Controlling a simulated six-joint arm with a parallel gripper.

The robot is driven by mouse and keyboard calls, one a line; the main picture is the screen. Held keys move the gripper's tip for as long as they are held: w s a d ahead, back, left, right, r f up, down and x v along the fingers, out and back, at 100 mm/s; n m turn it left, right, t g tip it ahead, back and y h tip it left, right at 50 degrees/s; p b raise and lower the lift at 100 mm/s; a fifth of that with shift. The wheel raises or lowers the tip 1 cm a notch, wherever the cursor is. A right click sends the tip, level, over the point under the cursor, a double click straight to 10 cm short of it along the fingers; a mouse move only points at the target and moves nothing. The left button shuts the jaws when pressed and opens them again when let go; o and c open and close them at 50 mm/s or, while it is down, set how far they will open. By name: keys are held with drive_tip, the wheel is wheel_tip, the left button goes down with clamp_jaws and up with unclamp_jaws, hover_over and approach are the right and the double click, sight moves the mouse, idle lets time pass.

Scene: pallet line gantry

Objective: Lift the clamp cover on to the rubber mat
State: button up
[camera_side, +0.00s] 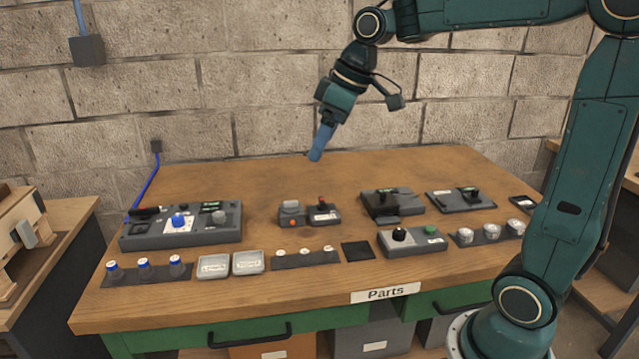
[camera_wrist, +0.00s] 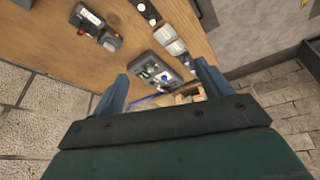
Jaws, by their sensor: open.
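My gripper (camera_side: 316,156) hangs in the air over the back of the bench, pointing down, apart from everything. Its two blue fingers are spread and empty in the wrist view (camera_wrist: 161,70). A flat black square, which looks like the rubber mat (camera_side: 357,251), lies bare near the bench's front. I cannot tell for sure which part is the clamp cover. A dark grey fixture with a black clamp-like part (camera_side: 392,203) stands right of centre, and a flatter plate with a black handle (camera_side: 460,199) is to its right. Neither fixture is clear in the wrist view.
A control panel with a blue knob (camera_side: 182,226) is at left, also in the wrist view (camera_wrist: 153,74). A small two-part unit (camera_side: 310,213) is mid-bench. The bench's back is clear.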

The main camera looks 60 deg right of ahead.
drive_tip(key=w+d+f+n+g+y, duration=0.1)
drive_tip(key=w+d+f+n, duration=0.4)
drive_tip(key=w+d+f, duration=1)
drive_tip(key=w+d+y, duration=0.1)
drive_tip(key=d, duration=0.3)
drive_tip(key=shift+w, duration=0.4)
drive_tip(key=shift+a+f, duration=0.1)
drive_tip(key=shift+f, duration=0.05)
hover_over(293, 201)
drive_tip(key=s+d, duration=0.1)
drive_tip(key=s, duration=0.1)
drive_tip(key=shift+w+d+f, duration=0.1)
drive_tip(key=shift+f, duration=1.85)
drive_tip(key=shift+w+d+f, duration=0.1)
drive_tip(key=shift+f, duration=1.85)
drive_tip(key=shift+a+f, duration=0.1)
drive_tip(key=shift+f, duration=0.05)
drive_tip(key=shift+x, duration=2.45)
drive_tip(key=shift+c, duration=0.5)
